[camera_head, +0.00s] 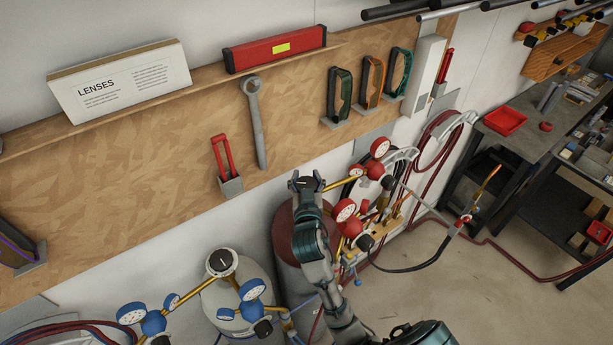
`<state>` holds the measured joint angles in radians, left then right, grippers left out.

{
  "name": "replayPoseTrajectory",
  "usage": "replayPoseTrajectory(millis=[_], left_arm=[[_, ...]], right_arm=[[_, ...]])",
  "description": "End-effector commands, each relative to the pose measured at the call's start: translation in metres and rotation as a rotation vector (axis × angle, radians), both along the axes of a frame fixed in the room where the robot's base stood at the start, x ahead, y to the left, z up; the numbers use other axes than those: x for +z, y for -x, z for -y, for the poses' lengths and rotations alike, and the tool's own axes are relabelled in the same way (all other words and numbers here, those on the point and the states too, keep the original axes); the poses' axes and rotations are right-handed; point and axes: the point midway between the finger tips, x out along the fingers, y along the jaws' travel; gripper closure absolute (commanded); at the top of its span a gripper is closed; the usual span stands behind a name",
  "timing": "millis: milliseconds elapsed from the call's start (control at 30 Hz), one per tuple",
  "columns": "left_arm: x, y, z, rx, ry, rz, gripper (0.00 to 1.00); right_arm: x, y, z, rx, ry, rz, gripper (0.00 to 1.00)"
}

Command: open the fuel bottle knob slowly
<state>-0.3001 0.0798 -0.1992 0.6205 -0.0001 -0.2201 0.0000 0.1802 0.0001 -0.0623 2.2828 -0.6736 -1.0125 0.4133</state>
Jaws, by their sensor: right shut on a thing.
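The fuel bottle (284,243) is a dark red cylinder standing against the wall at the middle, with red-rimmed gauges (345,209) and a red regulator beside it. My right gripper (306,184) is at the top of this bottle, shut on its knob. The fingers and wrist hide most of the knob, so how far it is turned cannot be told. My right arm comes up from the bottom edge in front of the bottle. My left gripper is not in view.
A grey bottle (232,295) with a black-and-white knob and blue gauges (252,290) stands to the left. Hoses and a torch (466,218) are to the right. A tool board (120,190) runs along the wall behind. Open floor lies at the lower right.

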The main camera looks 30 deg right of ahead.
Motion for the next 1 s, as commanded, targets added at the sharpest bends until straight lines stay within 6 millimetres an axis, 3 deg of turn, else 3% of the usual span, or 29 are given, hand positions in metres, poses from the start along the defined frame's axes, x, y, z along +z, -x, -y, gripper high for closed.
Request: replayPoseTrajectory(millis=[167, 200, 267, 633, 1000], left_arm=[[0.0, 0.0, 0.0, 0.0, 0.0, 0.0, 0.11], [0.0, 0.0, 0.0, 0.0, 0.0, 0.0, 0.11], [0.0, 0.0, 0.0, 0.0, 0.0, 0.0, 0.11], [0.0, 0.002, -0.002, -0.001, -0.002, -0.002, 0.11], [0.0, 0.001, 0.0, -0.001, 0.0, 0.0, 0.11]], right_arm=[[-0.002, 0.0, 0.0, 0.0, -0.001, -0.005, 0.76], [-0.002, 0.0, 0.0, 0.0, -0.001, -0.005, 0.34], [-0.002, 0.0, 0.0, -0.001, -0.001, -0.005, 0.24], [-0.002, 0.005, -0.003, -0.001, -0.001, -0.003, 0.24], [-0.003, 0.056, -0.032, 0.0, -0.002, -0.004, 0.24]])
